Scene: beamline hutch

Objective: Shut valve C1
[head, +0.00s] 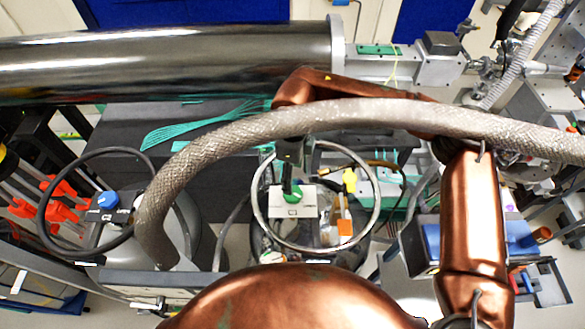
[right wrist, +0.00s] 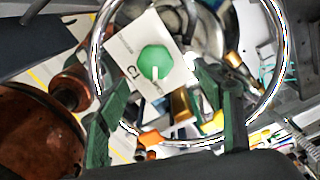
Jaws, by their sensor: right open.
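Valve C1 is a green round knob (right wrist: 155,62) with a pale pointer line, on a white plate labelled C1 (right wrist: 133,45) in the right wrist view. In the head view the knob (head: 292,193) and its white plate (head: 292,209) sit inside a metal ring. My right gripper (head: 291,172) comes down over the knob from behind and partly hides it. In the wrist view its dark green fingers (right wrist: 161,88) are apart, one on each side below the knob, and hold nothing. I cannot tell whether they touch the knob. My left gripper is not in view.
A thick braided hose (head: 330,113) arches across, close to my right arm. A metal ring (head: 257,205) surrounds the valve. A second valve with a blue knob (head: 107,199), labelled C2, stands at left. A large steel pipe (head: 170,62) runs along the back.

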